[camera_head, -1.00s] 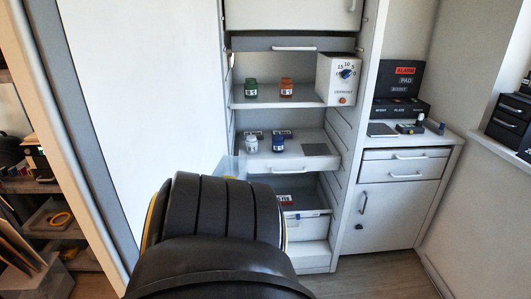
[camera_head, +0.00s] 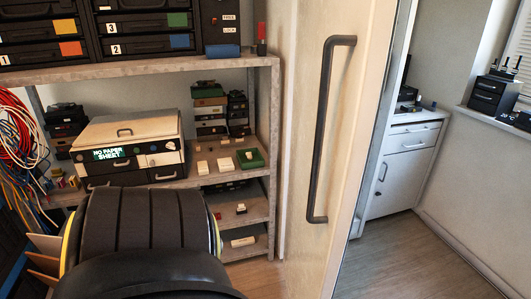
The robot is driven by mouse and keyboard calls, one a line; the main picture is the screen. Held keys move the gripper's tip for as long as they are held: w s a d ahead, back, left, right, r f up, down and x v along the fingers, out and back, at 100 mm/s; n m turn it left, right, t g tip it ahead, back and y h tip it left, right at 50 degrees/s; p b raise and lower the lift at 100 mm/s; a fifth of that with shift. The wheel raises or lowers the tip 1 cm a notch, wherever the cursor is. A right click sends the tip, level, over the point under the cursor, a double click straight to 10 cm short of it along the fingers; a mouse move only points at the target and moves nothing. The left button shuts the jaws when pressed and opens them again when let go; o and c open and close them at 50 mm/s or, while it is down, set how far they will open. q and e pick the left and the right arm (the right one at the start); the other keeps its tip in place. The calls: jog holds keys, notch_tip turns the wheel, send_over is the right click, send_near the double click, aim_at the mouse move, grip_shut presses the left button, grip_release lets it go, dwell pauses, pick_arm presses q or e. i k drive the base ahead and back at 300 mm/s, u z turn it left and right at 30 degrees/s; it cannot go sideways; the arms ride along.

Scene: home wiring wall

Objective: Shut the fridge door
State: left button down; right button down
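The fridge door (camera_head: 298,185) stands upright in the middle of the head view, its pale outer face turned toward me at a slant. A long dark bar handle (camera_head: 325,130) runs vertically on that face. The door's right edge hides the fridge interior, so no inner shelves show. Neither of my grippers is in view. A large black ribbed part of mine fills the lower left and is apart from the handle in the picture.
A shelf rack (camera_head: 262,72) stands left of the door, holding a white-topped box (camera_head: 125,132) and small parts. Coloured cables (camera_head: 22,150) hang at the far left. A white cabinet (camera_head: 405,170) stands beyond the door. Wooden floor (camera_head: 425,262) is clear at lower right.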

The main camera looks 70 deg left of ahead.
aim_at(343, 48)
jog(key=k, duration=0.1)
jog(key=u, duration=1.85)
jog(key=i, duration=1)
jog(key=z, duration=0.05)
